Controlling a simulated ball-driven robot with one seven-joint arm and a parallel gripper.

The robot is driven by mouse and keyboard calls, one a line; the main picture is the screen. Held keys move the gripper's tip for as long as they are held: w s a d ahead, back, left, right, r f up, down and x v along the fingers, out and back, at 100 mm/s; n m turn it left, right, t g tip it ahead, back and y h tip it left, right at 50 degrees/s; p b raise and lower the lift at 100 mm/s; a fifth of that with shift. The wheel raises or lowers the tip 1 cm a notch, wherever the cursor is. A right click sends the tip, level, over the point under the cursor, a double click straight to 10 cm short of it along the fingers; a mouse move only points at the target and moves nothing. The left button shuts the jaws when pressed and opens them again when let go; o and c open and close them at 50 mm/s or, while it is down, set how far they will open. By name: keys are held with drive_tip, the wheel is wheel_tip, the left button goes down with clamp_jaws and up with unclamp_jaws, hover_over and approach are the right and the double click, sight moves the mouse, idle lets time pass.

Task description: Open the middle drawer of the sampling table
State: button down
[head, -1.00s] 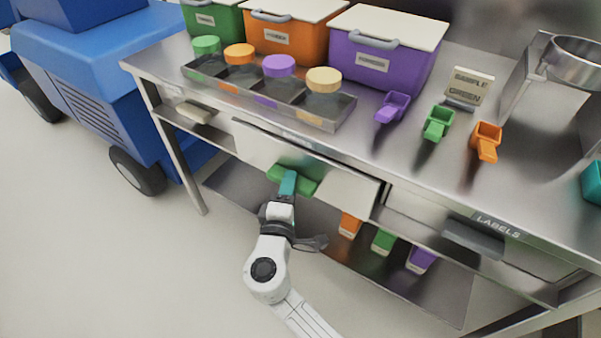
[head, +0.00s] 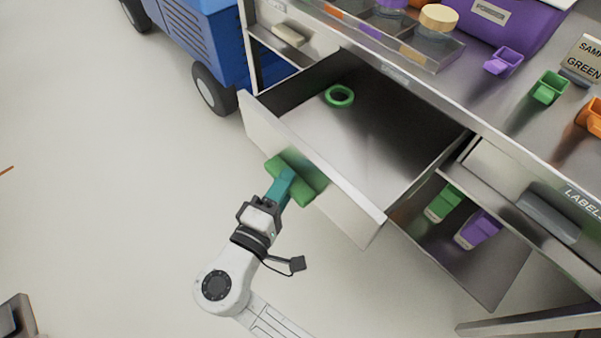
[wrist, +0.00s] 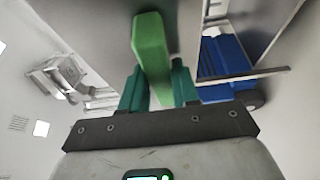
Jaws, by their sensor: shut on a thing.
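The middle drawer (head: 262,135) of the sampling table (head: 470,112) stands pulled well out in the head view. A green ring (head: 339,96) lies on its floor near the back left. The drawer's green handle (head: 306,191) is on its white front. My gripper (head: 283,183) has teal fingers and is shut on the handle. In the wrist view the green handle (wrist: 151,48) runs between the two teal fingers of my gripper (wrist: 158,88). The fingers partly hide the handle in the head view.
A drawer with a grey handle (head: 549,211) is shut at the right, by the LABELS sign. Green and purple scoops (head: 479,229) sit on the lower shelf. A blue vehicle (head: 200,45) stands behind at the left.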

drive_tip(key=shift+s+a+f, duration=0.1)
drive_tip(key=shift+s+a, duration=0.85)
drive_tip(key=shift+a, duration=0.3)
drive_tip(key=c, duration=0.9)
unclamp_jaws()
drive_tip(key=v, duration=1)
drive_tip(key=shift+s+a, duration=0.2)
drive_tip(key=shift+s, duration=0.1)
drive_tip(key=shift+s, duration=0.1)
